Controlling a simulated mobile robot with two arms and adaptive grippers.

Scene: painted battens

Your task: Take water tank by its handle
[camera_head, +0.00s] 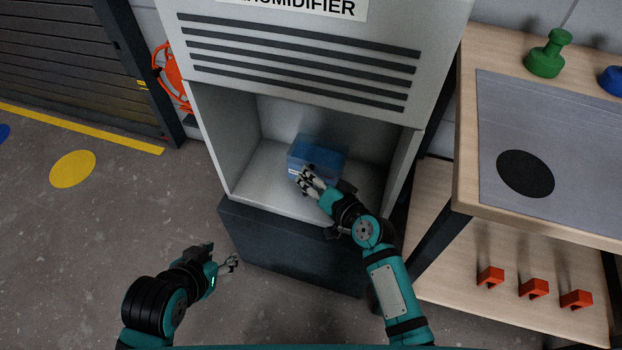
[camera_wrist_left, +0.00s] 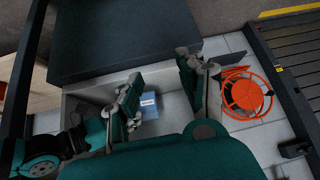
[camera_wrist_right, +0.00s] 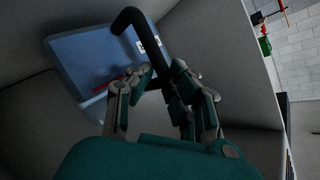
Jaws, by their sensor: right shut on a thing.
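The water tank (camera_head: 317,152) is a blue box inside the open lower bay of the dehumidifier (camera_head: 300,60). In the right wrist view the tank (camera_wrist_right: 90,55) has a white label and a dark bent handle (camera_wrist_right: 150,35) standing out from its front. My right gripper (camera_head: 307,180) is in front of the tank, and its fingers (camera_wrist_right: 161,72) are shut on the handle, partly hiding its lower part. My left gripper (camera_head: 230,262) is low at the left, outside the bay, away from the tank. Its fingers (camera_wrist_left: 165,92) are apart and empty.
A dark base panel (camera_head: 290,250) lies below the bay. A wooden table (camera_head: 465,130) with a grey mat (camera_head: 580,160) stands at right; its lower shelf holds red brackets (camera_head: 533,288). An orange reel (camera_head: 172,78) hangs at left. The floor at left is free.

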